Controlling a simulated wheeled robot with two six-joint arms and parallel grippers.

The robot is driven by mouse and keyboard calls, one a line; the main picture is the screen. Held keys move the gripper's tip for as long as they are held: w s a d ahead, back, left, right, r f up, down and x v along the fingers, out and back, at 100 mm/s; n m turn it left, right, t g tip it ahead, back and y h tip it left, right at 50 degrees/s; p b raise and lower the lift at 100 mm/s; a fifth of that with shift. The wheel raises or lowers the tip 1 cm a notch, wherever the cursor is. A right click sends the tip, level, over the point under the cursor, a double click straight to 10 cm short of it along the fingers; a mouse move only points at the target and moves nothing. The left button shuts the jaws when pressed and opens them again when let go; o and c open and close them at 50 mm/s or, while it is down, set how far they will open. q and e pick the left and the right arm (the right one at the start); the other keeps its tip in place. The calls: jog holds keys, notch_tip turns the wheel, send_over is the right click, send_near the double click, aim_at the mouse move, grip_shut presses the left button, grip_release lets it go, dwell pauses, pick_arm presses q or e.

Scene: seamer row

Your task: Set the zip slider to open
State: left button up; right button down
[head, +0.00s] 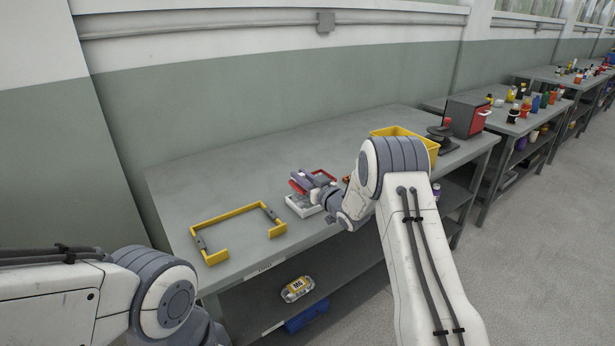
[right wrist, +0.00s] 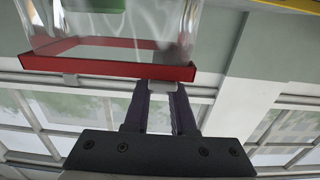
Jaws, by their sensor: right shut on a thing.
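In the right wrist view a clear pouch (right wrist: 150,22) has a red zip strip (right wrist: 110,58) along its edge. A small pale zip slider (right wrist: 165,86) sits near the right part of the strip, between my right fingers. My right gripper (right wrist: 160,92) is shut on it. In the head view my right gripper (head: 308,181) is over the workbench, beside the red-edged thing (head: 297,187), with its fingers partly hidden. I cannot read the slider's setting from these frames. My left arm shows at the lower left of the head view; its gripper is out of view.
A white tray (head: 300,208) lies below the right gripper on the grey bench (head: 215,185). A yellow frame (head: 240,211) lies to its left. A yellow bin (head: 429,142) and a dark red-fronted box (head: 468,116) stand to the right. The bench's back left is clear.

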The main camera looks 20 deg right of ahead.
jog(key=shift+a, duration=0.15)
jog(key=c, duration=0.7)
grip_release()
jog(key=b+v, duration=0.1)
jog(key=v, duration=0.9)
jog(key=shift+s, duration=0.25)
